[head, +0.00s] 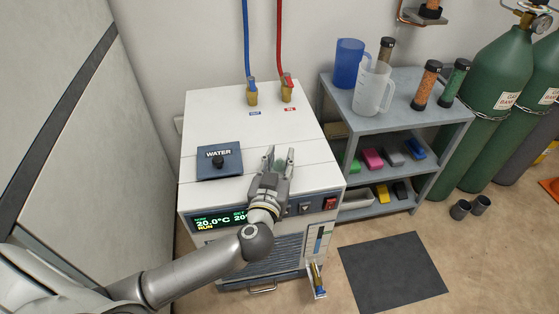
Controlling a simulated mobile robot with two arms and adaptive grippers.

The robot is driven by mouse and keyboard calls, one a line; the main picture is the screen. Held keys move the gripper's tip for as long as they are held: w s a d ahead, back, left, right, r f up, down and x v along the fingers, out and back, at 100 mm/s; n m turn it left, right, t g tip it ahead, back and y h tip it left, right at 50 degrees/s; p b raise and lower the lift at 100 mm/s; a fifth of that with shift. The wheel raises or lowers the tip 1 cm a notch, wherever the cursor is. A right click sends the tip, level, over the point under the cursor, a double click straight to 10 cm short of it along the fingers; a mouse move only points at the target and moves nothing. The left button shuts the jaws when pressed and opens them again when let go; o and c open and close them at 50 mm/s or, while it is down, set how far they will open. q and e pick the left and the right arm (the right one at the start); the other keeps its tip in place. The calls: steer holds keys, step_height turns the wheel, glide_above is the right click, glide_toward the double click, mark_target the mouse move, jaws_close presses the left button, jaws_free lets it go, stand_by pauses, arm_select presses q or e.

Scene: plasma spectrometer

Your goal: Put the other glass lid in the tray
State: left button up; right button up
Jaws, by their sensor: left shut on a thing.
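My left gripper (277,157) is above the top of the white chiller cabinet, near its front edge, with its fingers pointing away from me. It is shut on a small, pale, see-through thing, which may be a glass lid; the fingers hide much of it. A pale, shallow container (356,200), perhaps the tray, sits on the lower level of the grey shelf, to the right of the gripper. I cannot make out another glass lid. My right gripper is not in view.
The chiller (310,160) has a blue WATER cover (219,163) and blue and red hoses at the back. The grey shelf (415,97) holds jugs, columns and coloured boxes. Green gas cylinders (492,95) stand at the right. A dark mat (393,272) lies on the floor.

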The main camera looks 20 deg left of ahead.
arm_select(q)
steer(key=o, duration=0.5)
steer(key=shift+f, duration=0.15)
steer(key=shift+o, duration=0.9)
